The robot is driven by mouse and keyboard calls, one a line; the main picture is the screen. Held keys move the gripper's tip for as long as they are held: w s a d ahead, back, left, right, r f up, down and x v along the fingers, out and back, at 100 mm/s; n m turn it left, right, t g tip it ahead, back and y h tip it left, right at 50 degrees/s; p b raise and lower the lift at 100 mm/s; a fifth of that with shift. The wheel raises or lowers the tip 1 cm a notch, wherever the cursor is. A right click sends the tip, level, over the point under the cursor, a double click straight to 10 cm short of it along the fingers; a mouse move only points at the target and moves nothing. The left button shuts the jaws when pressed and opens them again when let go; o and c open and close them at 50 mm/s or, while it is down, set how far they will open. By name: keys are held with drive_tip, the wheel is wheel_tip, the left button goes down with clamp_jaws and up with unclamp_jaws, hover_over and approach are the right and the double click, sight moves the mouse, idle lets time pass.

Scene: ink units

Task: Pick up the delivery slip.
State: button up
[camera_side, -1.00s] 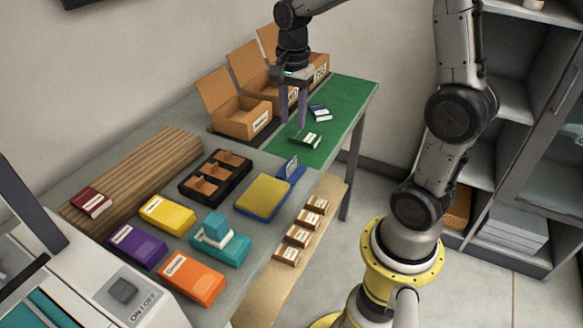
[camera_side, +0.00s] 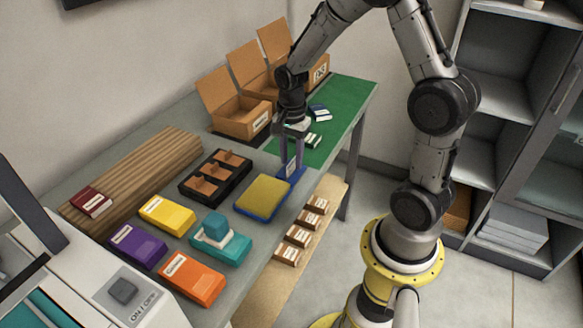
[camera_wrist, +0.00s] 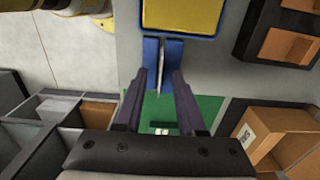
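The delivery slip (camera_side: 291,168) stands upright in a small blue holder (camera_side: 287,180) by the table's front edge. In the wrist view the slip (camera_wrist: 160,72) shows nearly edge-on as a thin pale strip, with the blue holder (camera_wrist: 150,48) around its far end. My gripper (camera_side: 291,162) is over the holder and points down. In the wrist view its purple fingers (camera_wrist: 160,76) are open, one on each side of the slip, with gaps showing on both sides. The fingers partly hide the slip in the side view.
A yellow-topped blue pad (camera_side: 263,197) lies close beside the holder. A black tray with brown compartments (camera_side: 216,177) is farther left. Open cardboard boxes (camera_side: 240,115) stand behind. A green mat (camera_side: 345,103) holds small dark-and-white items (camera_side: 319,113).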

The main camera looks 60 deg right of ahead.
drive_tip(key=shift+f, duration=0.25)
clamp_jaws()
drive_tip(key=shift+r, duration=0.15)
